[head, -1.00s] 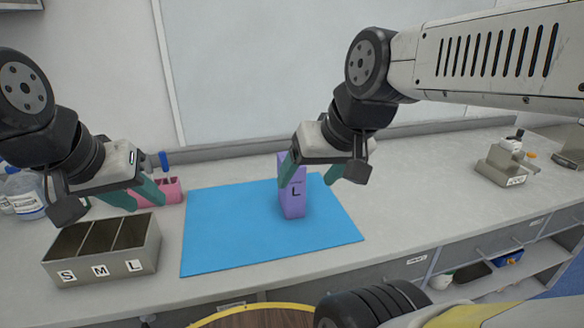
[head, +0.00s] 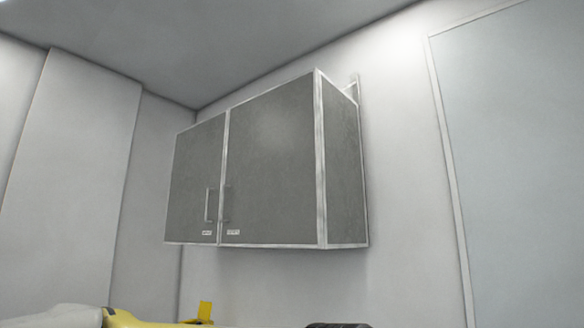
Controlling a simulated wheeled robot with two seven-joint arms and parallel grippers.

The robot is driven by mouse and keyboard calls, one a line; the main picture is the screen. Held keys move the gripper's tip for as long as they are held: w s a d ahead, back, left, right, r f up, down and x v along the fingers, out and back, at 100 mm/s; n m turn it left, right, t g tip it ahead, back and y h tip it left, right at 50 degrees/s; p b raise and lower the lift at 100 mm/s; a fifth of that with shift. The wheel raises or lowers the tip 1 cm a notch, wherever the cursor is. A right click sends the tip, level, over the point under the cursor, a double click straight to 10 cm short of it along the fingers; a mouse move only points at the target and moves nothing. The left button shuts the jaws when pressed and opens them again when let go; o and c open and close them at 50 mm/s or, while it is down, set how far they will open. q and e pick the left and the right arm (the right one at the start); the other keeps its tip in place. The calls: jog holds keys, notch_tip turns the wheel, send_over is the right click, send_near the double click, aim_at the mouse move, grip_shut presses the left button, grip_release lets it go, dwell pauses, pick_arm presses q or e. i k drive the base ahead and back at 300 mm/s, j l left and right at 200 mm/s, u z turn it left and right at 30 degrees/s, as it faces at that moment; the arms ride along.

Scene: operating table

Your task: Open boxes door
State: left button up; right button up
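A grey wall cabinet (head: 270,165) with light metal edging hangs on the wall in the middle of the head view. Its left door (head: 195,170) and its wider right door (head: 268,150) are both shut. The left door handle (head: 208,205) and the right door handle (head: 226,205) stand upright close together near the seam, low on the doors. Small labels (head: 232,232) sit below the handles, too small to read. Neither of my grippers is in view.
A panel (head: 520,160) is on the wall at the right. The ceiling (head: 180,40) is above the cabinet. The wall below the cabinet is bare. The worktop is out of view.

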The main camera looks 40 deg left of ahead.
aim_at(272, 196)
jog(key=u, duration=1.55)
jog(key=i+j+u, duration=0.5)
jog(key=i, duration=0.25)
jog(key=i+j+u, duration=0.2)
jog(key=i+j, duration=0.1)
jog(key=i, duration=0.1)
